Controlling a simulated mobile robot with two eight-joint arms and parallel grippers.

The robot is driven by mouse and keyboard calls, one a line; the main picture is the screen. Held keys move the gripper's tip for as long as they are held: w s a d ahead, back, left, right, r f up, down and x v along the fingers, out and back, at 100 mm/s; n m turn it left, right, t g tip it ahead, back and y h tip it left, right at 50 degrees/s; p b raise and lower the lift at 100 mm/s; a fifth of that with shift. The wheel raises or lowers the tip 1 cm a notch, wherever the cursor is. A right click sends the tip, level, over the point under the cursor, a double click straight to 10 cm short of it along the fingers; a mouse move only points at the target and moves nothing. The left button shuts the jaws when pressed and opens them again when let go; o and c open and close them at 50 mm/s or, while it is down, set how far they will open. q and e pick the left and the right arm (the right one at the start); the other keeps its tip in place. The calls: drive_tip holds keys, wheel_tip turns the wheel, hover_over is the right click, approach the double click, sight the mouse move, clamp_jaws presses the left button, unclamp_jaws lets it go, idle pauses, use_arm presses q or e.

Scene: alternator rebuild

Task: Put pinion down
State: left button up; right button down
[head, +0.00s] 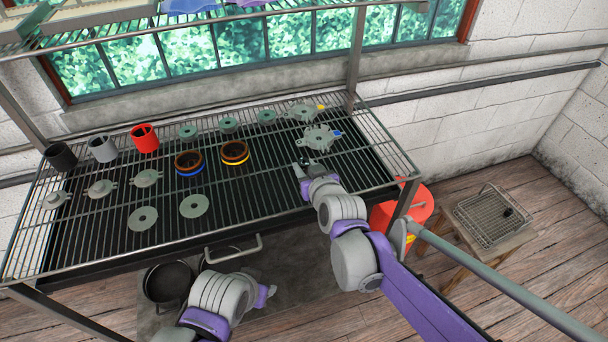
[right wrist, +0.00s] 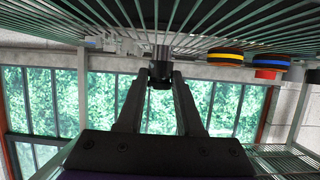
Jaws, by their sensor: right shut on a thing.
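My right gripper (head: 302,167) is over the right part of the wire rack shelf (head: 270,195), just in front of a grey housing with a blue mark (head: 320,138). In the right wrist view, which looks upside down, the right gripper (right wrist: 160,82) is shut on a small dark cylindrical part, the pinion (right wrist: 161,72). The pinion is close to the rack wires; I cannot tell whether it touches them. In the head view it is hard to make out against the dark fingers.
Black, grey and red cups (head: 145,138) stand at the back left. Two copper rings (head: 235,153), flat grey discs (head: 193,206) and several grey-green parts lie on the rack. Bare rack lies around the right gripper. A red bin (head: 408,208) and a stool with a wire basket (head: 492,216) stand right.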

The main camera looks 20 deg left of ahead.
drive_tip(key=shift+f, duration=1.45)
drive_tip(key=shift+f+b, duration=0.2)
drive_tip(key=shift+b, duration=0.1)
drive_tip(key=c, duration=0.6)
unclamp_jaws()
drive_tip(key=shift+o, duration=0.2)
drive_tip(key=shift+r, duration=0.1)
